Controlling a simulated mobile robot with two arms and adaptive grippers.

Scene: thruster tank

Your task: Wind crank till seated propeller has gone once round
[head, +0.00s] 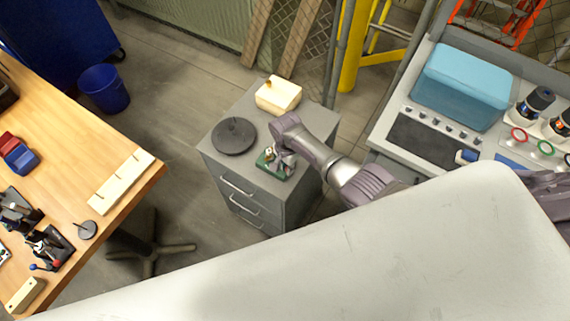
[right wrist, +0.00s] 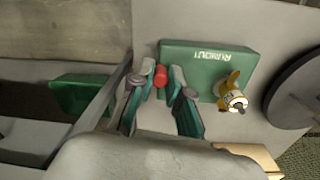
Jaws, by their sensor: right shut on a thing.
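A green box (right wrist: 205,60) with white lettering stands on the grey drawer cabinet (head: 214,162); it also shows in the head view (head: 264,166). A brass propeller (right wrist: 228,86) sits on a shaft at the box's right side in the right wrist view. The crank's red knob (right wrist: 160,76) is at the box's left side. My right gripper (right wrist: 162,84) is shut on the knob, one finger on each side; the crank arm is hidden. In the head view my right gripper (head: 281,157) reaches the box from the right. My left gripper is not in view.
A black disc (head: 233,137) and a cream block (head: 279,96) share the cabinet top with the box. A bench with a blue-lidded tank (head: 461,86) stands to the right. A wooden table (head: 115,155) with tools is at the left, with floor between.

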